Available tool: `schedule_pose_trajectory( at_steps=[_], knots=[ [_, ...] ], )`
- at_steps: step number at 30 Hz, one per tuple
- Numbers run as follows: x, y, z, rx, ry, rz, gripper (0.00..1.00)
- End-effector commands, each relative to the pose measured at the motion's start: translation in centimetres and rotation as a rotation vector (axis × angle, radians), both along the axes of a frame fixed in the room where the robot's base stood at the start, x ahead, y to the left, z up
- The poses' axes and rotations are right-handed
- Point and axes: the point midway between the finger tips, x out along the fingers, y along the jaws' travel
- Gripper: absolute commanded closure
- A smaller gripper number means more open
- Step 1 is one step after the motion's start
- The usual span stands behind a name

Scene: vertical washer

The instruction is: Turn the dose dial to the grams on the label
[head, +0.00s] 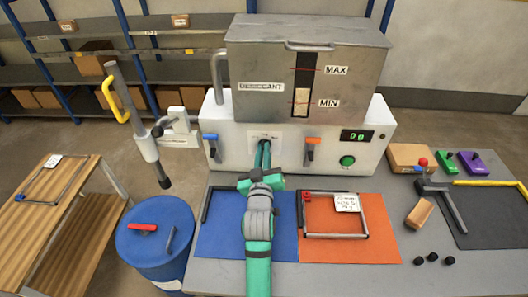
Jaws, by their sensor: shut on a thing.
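My gripper (263,152) reaches up to the white front panel of the machine (238,150), its two green fingers close together at a pale dial plate (276,134). It is shut on what appears to be the dose dial, which the fingers mostly hide; its pointer and setting cannot be read. A white label (346,202) with small, unreadable writing sits at the upper right of a metal frame (335,236) on the orange mat (385,250). The green display (356,135) on the panel seems to read 00.
A green button (347,160) is further right. A grey hopper (350,60) stands above. A blue drum (150,250) is at left; blocks and black knobs lie at right.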

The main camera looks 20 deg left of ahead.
Motion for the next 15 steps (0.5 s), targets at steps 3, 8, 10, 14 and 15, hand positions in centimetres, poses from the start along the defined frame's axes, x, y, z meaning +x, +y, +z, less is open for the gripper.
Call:
schedule_pose_trajectory(
  at_steps=[3,8,10,14,15],
  knots=[
    [0.00,-0.08,-0.15,-0.105,-0.028,-0.002,1.00],
    [-0.02,-0.02,-0.20,-0.236,-0.065,-0.002,1.00],
    [-0.02,-0.01,-0.22,-0.286,-0.079,-0.003,1.00],
    [-0.02,0.01,-0.26,-0.365,-0.102,-0.003,1.00],
    [-0.02,0.01,-0.26,-0.387,-0.108,-0.003,1.00]
  ],
)
